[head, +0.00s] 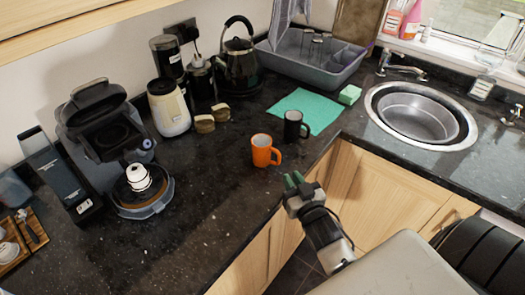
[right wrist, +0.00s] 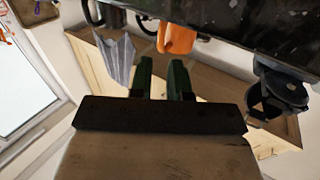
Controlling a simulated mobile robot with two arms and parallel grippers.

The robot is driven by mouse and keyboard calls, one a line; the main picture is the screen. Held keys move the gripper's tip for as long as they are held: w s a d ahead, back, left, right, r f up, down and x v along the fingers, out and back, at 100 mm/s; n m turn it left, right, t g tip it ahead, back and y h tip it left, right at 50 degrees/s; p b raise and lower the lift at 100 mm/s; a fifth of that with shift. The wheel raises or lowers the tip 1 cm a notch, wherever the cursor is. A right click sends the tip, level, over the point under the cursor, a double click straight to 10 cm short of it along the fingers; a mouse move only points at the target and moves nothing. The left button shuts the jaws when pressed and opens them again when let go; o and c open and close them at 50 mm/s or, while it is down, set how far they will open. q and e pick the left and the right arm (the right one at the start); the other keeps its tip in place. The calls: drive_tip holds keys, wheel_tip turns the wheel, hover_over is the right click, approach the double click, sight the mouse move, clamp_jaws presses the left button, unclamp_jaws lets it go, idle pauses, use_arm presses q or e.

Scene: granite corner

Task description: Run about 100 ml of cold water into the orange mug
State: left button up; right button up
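The orange mug (head: 265,151) stands upright on the dark granite counter near its front edge, handle to the right. It also shows at the top of the right wrist view (right wrist: 178,38). The steel sink bowl (head: 418,117) is set in the counter at the right, with a metal tap (head: 401,68) at its back left rim. My right gripper (head: 293,180) is in front of the counter edge, below and right of the mug and apart from it. Its green fingers (right wrist: 163,72) are parted, with nothing between them. My left gripper is not in view.
A black mug (head: 295,126) stands close behind the orange one, by a teal cloth (head: 306,109) and a green sponge (head: 350,95). A grey dish rack (head: 313,57) is behind. A coffee machine (head: 105,132) stands left. The counter between the coffee machine and mug is mostly clear.

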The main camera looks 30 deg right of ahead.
sight(280, 160)
drive_tip(key=w, duration=0.3)
drive_tip(key=shift+w+d, duration=0.25)
drive_tip(key=w, duration=0.1)
drive_tip(key=w+p, duration=0.1)
drive_tip(key=w, duration=0.1)
drive_tip(key=w+p, duration=0.1)
drive_tip(key=shift+w+d, duration=0.25)
drive_tip(key=shift+w, duration=0.35)
clamp_jaws()
